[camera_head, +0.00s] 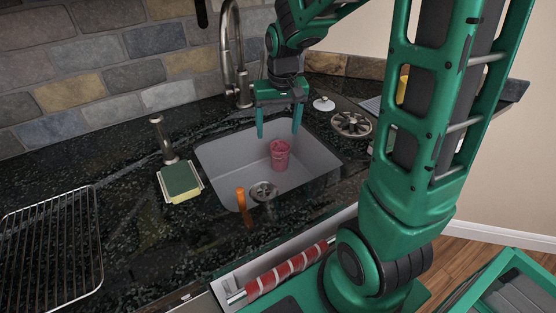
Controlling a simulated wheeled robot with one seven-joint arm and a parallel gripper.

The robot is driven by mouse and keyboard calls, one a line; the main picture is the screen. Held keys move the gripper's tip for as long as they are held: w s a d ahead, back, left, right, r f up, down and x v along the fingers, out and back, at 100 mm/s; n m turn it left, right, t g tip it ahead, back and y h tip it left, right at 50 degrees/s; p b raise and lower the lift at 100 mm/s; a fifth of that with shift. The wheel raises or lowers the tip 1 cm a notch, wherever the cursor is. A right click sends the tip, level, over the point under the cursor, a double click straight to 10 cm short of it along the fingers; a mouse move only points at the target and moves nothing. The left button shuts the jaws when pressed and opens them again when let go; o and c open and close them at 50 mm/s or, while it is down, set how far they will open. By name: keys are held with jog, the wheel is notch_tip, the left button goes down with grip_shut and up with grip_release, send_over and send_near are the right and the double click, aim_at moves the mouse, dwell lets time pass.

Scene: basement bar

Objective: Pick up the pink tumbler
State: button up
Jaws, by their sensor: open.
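The pink tumbler (279,156) stands upright on the floor of the grey sink basin (222,160), towards its right side. My gripper (279,132) points down over the back of the basin, with its two teal fingers spread apart and nothing between them. In the picture the fingertips are just above the tumbler's rim. They look apart from it, but how far above or behind it they are I cannot tell.
A tall faucet (229,50) rises behind the sink. An orange-handled tool (243,204) is at the front rim. A sponge (181,181) and wire rack (50,240) lie left. A white lid (324,104) and metal wheel-like item (351,124) are right. An open drawer holds a red-striped roll (285,273).

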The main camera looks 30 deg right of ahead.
jog(key=m+g, duration=0.2)
send_near(280, 157)
notch_tip(280, 157, down, 2)
jog(key=w+d, duration=0.2)
notch_tip(280, 157, down, 6)
jog(key=shift+w+d+r, duration=0.1)
jog(key=shift+w+a+f, duration=0.1)
jog(key=shift+f, duration=1.2)
jog(key=shift+a+f, duration=0.1)
jog(key=shift+f, duration=1.25)
jog(key=c, duration=1.3)
